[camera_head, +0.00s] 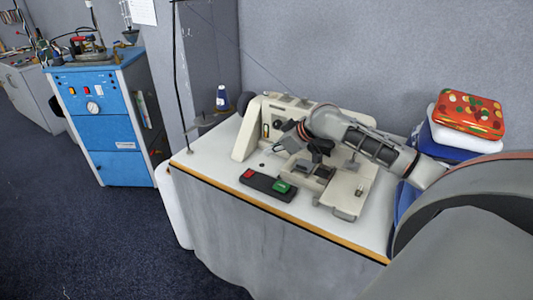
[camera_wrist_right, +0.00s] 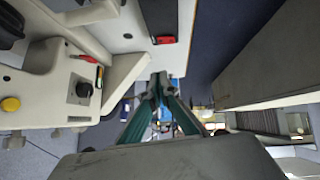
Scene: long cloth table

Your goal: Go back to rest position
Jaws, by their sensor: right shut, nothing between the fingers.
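My right gripper (camera_head: 281,146) is shut and empty in the head view. It hangs in front of the cream sewing machine (camera_head: 248,132), with its arm coming in from the right over the machine. The wrist view also shows the right gripper (camera_wrist_right: 158,78), its greenish fingers meeting at the tips. The sewing machine (camera_wrist_right: 40,85) fills the left of that view, beside the fingers. Whether the gripper touches the machine cannot be told. My left gripper is not in view.
The machine stands on a cloth-draped table (camera_head: 210,157). A dark switch box (camera_head: 262,183) with red and green buttons lies near its front edge. A thread cone (camera_head: 222,99) stands behind left. A patterned red box (camera_head: 469,114) tops a stack at right. A blue cabinet (camera_head: 105,131) stands left, beyond open floor.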

